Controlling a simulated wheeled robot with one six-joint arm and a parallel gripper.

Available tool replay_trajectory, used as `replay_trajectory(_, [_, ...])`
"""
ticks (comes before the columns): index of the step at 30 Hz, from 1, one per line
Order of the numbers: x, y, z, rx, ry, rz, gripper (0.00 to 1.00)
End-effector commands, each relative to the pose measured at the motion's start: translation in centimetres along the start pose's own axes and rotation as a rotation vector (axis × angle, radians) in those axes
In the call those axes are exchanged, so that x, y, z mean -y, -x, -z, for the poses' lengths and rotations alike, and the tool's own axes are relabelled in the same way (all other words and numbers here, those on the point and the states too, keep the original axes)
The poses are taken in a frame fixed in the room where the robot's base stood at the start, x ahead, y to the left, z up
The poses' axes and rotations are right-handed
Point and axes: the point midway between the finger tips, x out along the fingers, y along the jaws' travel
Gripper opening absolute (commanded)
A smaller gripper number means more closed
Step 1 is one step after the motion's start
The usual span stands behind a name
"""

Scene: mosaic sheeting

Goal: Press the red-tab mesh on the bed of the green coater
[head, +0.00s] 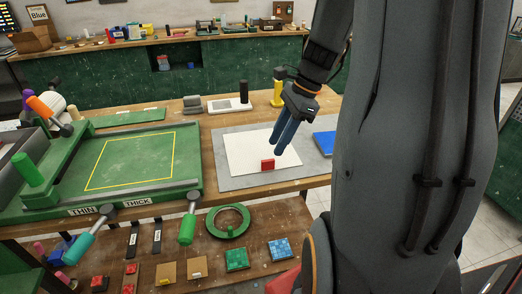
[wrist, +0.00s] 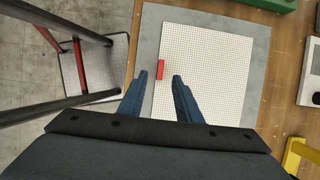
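The mesh (head: 250,146) is a white gridded sheet lying flat on a grey mat (head: 222,148). Its red tab (head: 267,164) stands at the near edge in the head view. In the wrist view the mesh (wrist: 215,70) fills the upper middle, with the red tab (wrist: 161,69) at its left edge. My gripper (head: 277,149) is above the mesh close to the tab, fingers pointing down. In the wrist view its fingers (wrist: 160,76) are apart and empty, with the tab showing between the tips; I cannot tell the height. The green coater (head: 190,190) is at left, its bed (head: 130,160) outlined in yellow and bare.
A blue pad (head: 323,142) lies at the mat's right. A white plate with a black post (head: 243,95) and a yellow stand (head: 277,92) are behind the mat. Handled tools rest along the coater's front. A lower shelf holds a green ring (head: 228,236) and several tiles.

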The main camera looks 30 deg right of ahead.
Motion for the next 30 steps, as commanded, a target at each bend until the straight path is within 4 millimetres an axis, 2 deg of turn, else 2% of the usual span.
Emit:
replay_trajectory(15, [0.0, -5.8, 0.2, -0.002, 0.006, -0.003, 0.31])
replay_trajectory(24, [0.0, -6.4, 0.3, -0.004, 0.006, -0.001, 0.31])
replay_trajectory(26, [0.0, -6.4, 0.3, -0.004, 0.006, -0.001, 0.24])
replay_trajectory(30, [0.1, -6.4, 0.3, -0.004, 0.006, -0.001, 0.01])
